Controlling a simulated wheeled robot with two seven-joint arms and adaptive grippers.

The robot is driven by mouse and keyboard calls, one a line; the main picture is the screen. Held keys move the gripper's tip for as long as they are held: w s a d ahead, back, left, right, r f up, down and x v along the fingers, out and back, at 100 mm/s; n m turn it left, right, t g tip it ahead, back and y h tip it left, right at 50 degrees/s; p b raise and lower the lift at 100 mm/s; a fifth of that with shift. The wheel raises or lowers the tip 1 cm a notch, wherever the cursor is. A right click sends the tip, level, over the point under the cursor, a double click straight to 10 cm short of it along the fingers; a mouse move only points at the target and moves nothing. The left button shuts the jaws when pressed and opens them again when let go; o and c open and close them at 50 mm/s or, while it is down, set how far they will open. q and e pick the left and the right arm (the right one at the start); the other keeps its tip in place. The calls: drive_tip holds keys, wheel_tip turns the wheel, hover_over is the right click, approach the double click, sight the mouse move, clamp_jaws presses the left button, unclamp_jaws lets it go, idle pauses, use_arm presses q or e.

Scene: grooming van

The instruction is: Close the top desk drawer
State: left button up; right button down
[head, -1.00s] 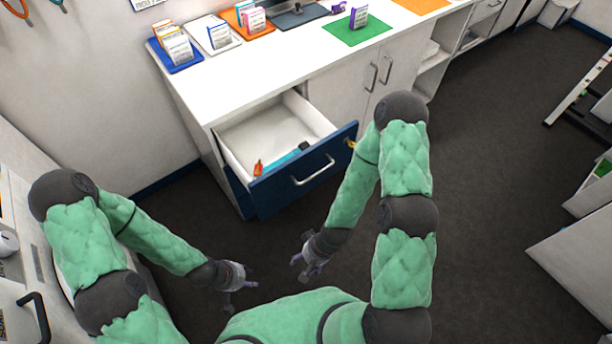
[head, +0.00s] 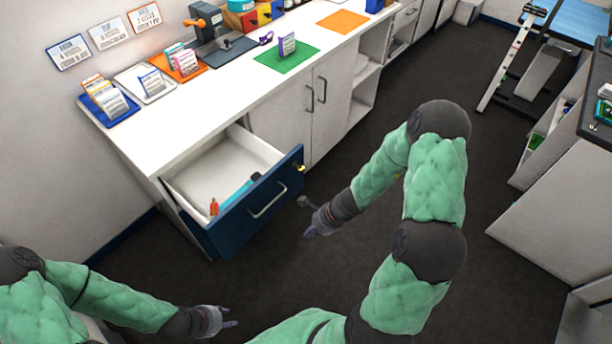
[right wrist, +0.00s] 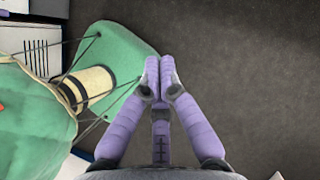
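The top desk drawer (head: 258,205) has a dark blue front with a pale bar handle (head: 267,201). It is pulled well out from the white desk (head: 180,131), and its white inside shows. An orange item (head: 214,207) and a teal item (head: 238,191) lie inside by the front. My right gripper (head: 311,218) is right of the drawer front, apart from it, above the floor. In the right wrist view its purple fingers (right wrist: 160,76) meet at the tips with nothing visible between them. My left gripper (head: 228,318) is below the drawer in the picture, apart from it; its finger opening is unclear.
Small boxes on coloured mats, including a green mat (head: 286,56), stand on the desktop. A closed cupboard (head: 295,110) is right of the drawer. A yellow item (head: 301,168) shows at the drawer front's right end. Dark floor (head: 335,185) is open in front; a white cabinet (head: 550,205) stands right.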

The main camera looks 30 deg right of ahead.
drive_tip(key=w+d+r+m+t+h, duration=0.2)
drive_tip(key=w+d+r+m+t, duration=0.45)
drive_tip(key=d+r+m, duration=0.4)
drive_tip(key=n+b, duration=0.2)
drive_tip(key=b, duration=0.2)
approach(298, 177)
drive_tip(key=shift+m+g, duration=0.25)
drive_tip(key=shift+g, duration=0.1)
drive_tip(key=x, duration=0.5)
drive_tip(key=shift+w+f, duration=0.15)
drive_tip(key=shift+f, duration=0.05)
use_arm(q)
drive_tip(key=x, duration=0.2)
drive_tip(key=a+x, duration=0.1)
drive_tip(key=x, duration=0.1)
drive_tip(key=shift+s+f, duration=0.1)
drive_tip(key=shift+f, duration=0.1)
use_arm(e)
drive_tip(key=shift+w, duration=0.2)
